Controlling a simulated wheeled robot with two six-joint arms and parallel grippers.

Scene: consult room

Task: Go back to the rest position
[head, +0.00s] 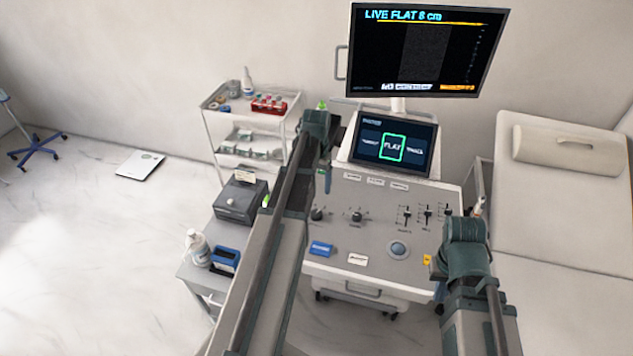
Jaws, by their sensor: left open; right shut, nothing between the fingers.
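My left arm reaches up the middle of the head view. Its gripper (326,178) hangs at the far end, over the left back part of the ultrasound console (375,219), mostly hidden behind the wrist; it is open and holds nothing. My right arm comes in at the lower right. Its gripper (437,268) is at the console's right edge, largely covered by my own wrist; it is shut with nothing in it. I cannot tell whether either gripper touches the console.
A monitor (425,50) and a touchscreen reading FLAT (394,147) stand behind the controls. An exam bed (560,215) is close on the right. A trolley (250,155), a printer-like box (240,200) and a white bottle (197,246) stand left.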

